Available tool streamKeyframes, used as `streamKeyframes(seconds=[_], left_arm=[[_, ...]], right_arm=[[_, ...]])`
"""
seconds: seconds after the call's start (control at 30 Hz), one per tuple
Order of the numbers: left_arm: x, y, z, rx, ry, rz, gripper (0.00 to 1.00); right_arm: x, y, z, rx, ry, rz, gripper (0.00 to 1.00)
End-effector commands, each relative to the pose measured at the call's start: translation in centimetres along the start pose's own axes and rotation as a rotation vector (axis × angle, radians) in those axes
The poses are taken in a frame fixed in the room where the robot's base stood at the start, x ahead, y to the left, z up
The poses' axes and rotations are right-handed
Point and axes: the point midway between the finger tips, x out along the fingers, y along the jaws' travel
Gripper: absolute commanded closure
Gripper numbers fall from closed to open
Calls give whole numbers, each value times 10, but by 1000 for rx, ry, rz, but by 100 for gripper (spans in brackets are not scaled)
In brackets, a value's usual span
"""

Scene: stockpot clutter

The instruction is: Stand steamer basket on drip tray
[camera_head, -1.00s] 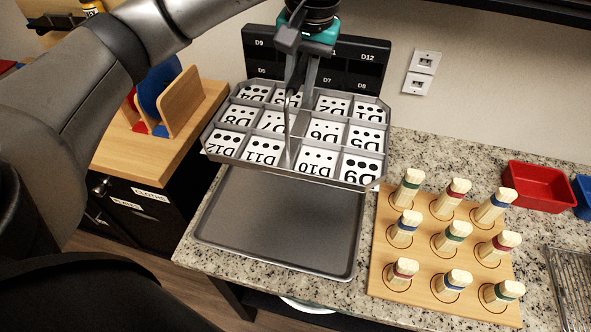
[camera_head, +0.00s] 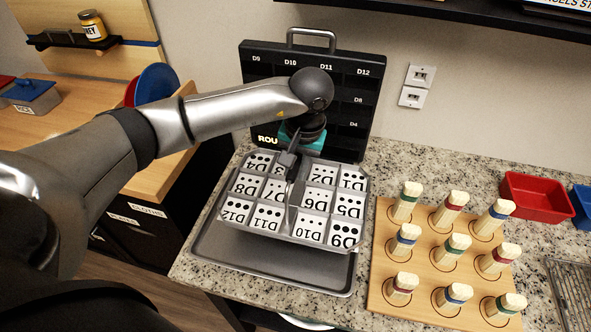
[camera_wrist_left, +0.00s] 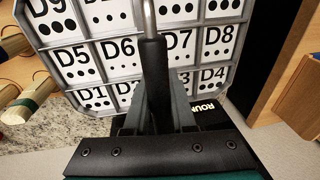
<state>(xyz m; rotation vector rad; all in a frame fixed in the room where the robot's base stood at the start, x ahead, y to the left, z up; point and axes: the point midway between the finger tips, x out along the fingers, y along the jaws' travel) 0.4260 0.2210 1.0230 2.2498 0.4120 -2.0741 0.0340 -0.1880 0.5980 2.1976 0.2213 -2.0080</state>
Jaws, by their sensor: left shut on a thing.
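The steamer basket (camera_head: 285,238) shows as a grey, shallow, divided tray with several cells labelled D1 to D12 and a central handle. My left gripper (camera_head: 295,180) is shut on the handle, also seen in the left wrist view (camera_wrist_left: 154,45). The basket is roughly level over the back and middle of the drip tray (camera_head: 262,267), a flat grey rimmed tray on the counter. Its front strip stays bare. The basket hides the tray's back, and I cannot tell whether the two touch. My right gripper is not in view.
A black panel case (camera_head: 350,65) with a handle stands behind the basket. A wooden peg board (camera_head: 420,272) with several banded pegs lies close to the right. A red bin (camera_head: 538,197) and a wire rack (camera_head: 575,290) are further right. The granite counter (camera_head: 205,262) ends just left of the tray.

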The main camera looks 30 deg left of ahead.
Motion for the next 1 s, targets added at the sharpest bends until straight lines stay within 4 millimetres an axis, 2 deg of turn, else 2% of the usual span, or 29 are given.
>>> streamKeyframes(seconds=[0.1,0.43,0.47,0.7,1.0], left_arm=[[8,2,0,0,3,2,100],[11,2,0,0,4,2,100],[11,2,1,1,0,0,74],[11,2,1,1,0,1,47],[9,2,1,1,0,1,47]], right_arm=[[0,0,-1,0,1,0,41],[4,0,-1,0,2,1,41],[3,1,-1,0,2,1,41],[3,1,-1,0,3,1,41],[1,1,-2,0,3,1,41]])
